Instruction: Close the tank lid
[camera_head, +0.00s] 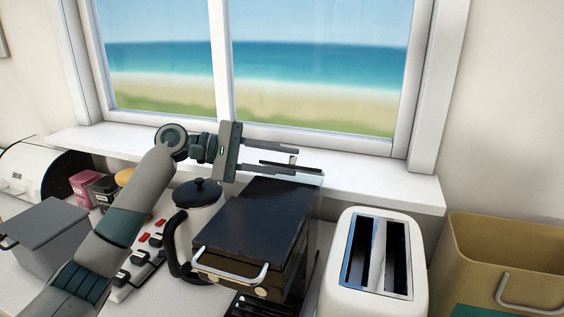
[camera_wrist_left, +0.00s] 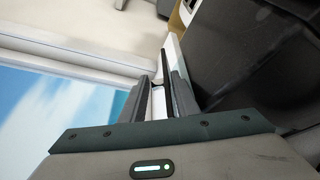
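A coffee machine with a dark flat top (camera_head: 262,212) and a metal front handle stands on the counter. At its back edge a thin dark flat piece (camera_head: 305,171), seen nearly edge-on, looks like the tank lid; how far it is open I cannot tell. My left gripper (camera_head: 296,160) is above the back of the machine, its fingers pointing right and apart, close to this piece. Dark machine surfaces (camera_wrist_left: 255,55) fill the right side there. My right gripper is not in view.
A white kettle (camera_head: 203,222) with a black lid stands close to the machine's left, below my left arm. A white toaster (camera_head: 338,285) and a tan bin (camera_head: 480,238) are at right. The window sill (camera_head: 385,185) runs behind. Jars and a grey box (camera_head: 45,230) are at left.

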